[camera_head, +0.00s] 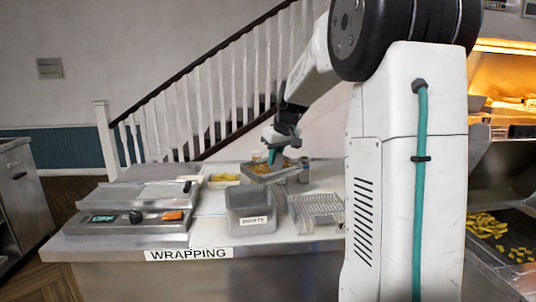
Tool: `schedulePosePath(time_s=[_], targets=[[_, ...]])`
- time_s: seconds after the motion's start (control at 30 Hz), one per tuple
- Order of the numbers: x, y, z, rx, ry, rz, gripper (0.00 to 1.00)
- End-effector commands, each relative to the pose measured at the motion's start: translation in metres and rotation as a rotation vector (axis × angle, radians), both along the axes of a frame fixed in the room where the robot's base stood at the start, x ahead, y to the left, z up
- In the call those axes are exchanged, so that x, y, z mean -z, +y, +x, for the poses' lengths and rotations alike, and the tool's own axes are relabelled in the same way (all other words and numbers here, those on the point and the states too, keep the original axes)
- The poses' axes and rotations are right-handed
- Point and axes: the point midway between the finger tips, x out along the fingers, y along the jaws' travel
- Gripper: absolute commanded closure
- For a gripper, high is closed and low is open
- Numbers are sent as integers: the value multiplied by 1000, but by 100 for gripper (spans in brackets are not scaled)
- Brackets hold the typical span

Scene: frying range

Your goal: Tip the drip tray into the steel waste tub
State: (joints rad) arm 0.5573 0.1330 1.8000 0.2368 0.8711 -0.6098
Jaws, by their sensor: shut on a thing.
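The drip tray (266,179) is a shallow grey metal tray with brownish-yellow bits in it. My gripper (275,158) is shut on the tray, at its far side as seen here, and holds it up above the counter. The tray looks close to level. The steel waste tub (250,198) is a grey box with a white label that seems to read WASTE. It stands on the counter below and slightly left of the tray. I cannot see the inside of the tub clearly. The fingertips are small and partly hidden by the tray's contents.
A wire rack (318,208) stands right of the tub. A wrapping machine (133,216) with an OFF display stands left. A tray with yellow food (222,181) lies behind the tub. The counter (209,232) is bare between machine and tub. A fryer station with fries (486,225) is at right.

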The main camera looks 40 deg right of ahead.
Motion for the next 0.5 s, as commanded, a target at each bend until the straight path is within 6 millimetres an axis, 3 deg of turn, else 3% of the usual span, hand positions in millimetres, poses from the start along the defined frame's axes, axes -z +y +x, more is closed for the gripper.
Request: schedulePosePath(time_s=[0.2, 0.5], targets=[[12, 0, -1, 2, 1, -14, 100], [-2, 16, 1, -3, 19, -292, 100]])
